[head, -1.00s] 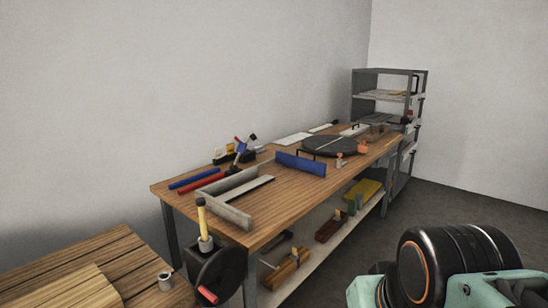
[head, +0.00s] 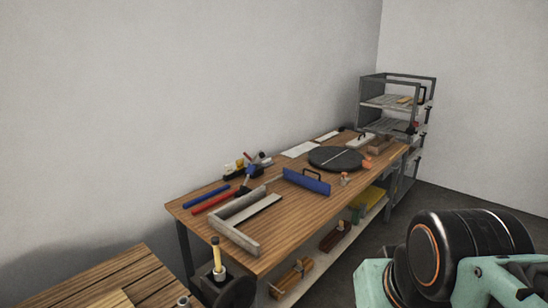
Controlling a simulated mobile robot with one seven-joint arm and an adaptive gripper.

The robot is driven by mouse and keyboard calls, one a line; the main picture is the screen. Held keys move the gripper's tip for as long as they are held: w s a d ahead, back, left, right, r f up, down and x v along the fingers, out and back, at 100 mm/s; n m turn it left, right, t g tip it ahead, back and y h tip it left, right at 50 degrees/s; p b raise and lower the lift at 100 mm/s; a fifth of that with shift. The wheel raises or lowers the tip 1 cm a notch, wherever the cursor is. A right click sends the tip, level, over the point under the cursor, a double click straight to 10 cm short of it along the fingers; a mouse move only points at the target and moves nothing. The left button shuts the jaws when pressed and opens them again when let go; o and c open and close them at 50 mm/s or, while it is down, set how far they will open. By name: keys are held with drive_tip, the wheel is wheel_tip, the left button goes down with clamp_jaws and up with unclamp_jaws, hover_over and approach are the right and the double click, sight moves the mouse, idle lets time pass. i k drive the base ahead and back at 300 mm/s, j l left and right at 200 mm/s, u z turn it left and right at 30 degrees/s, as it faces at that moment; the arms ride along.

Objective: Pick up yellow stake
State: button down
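A yellow upright stake (head: 216,254) with a dark top stands in a grey cup-like holder (head: 219,275) at the lower left of the head view, by the near end of the long workbench. A dark round part (head: 238,292) sits beside the holder, partly cut off by the frame's bottom edge. Parts of my arm show at the lower right, well apart from the stake. My gripper's fingers are not visible.
The long wooden workbench (head: 270,229) holds a grey L-shaped piece (head: 232,232), blue and red bars, a blue handled plate (head: 306,181) and a black disc (head: 335,158). Another wooden table (head: 150,279) is at lower left. A grey rack (head: 362,103) stands behind. Floor shows at right.

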sight(215, 241)
drive_tip(key=u, duration=1.75)
drive_tip(key=z, duration=0.85)
drive_tip(key=i+l+u, duration=0.15)
drive_tip(key=i+l, duration=0.4)
drive_tip(key=i+l+u, duration=0.1)
drive_tip(key=i+l, duration=0.45)
drive_tip(key=l, duration=0.15)
drive_tip(key=l+u, duration=0.2)
drive_tip(key=l, duration=0.45)
